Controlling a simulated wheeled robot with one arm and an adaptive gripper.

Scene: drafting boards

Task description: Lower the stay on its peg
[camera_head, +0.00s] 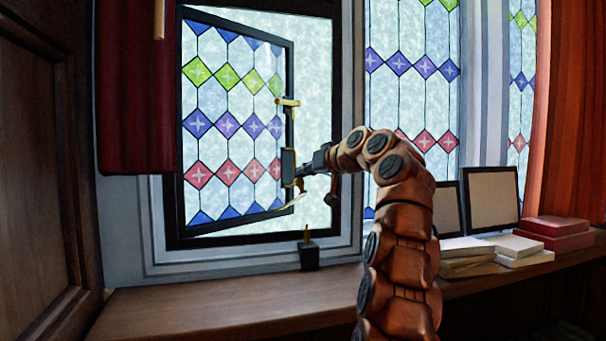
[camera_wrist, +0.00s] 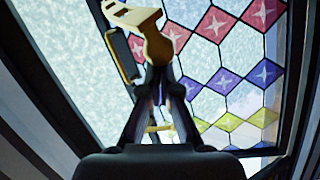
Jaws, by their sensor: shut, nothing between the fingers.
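The stay (camera_head: 292,202) is a pale brass bar at the lower free edge of the open window casement (camera_head: 291,150), slanting down to the left. In the wrist view, where the window appears upside down, the stay (camera_wrist: 136,15) is large at the top, with dark holes and a rounded brass end. The peg (camera_head: 307,231) is a short brass pin standing on a dark block on the sill, below and right of the stay, apart from it. My gripper (camera_head: 302,171) is shut and empty just above the stay; its fingertips (camera_wrist: 160,78) show close to the brass end. Whether they touch is unclear.
A brass handle (camera_head: 288,102) sits higher on the casement edge. A red curtain (camera_head: 138,90) hangs left. Dark frames (camera_head: 490,198), pale books (camera_head: 466,258) and red boxes (camera_head: 555,232) stand on the right sill. The left sill (camera_head: 200,305) is clear.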

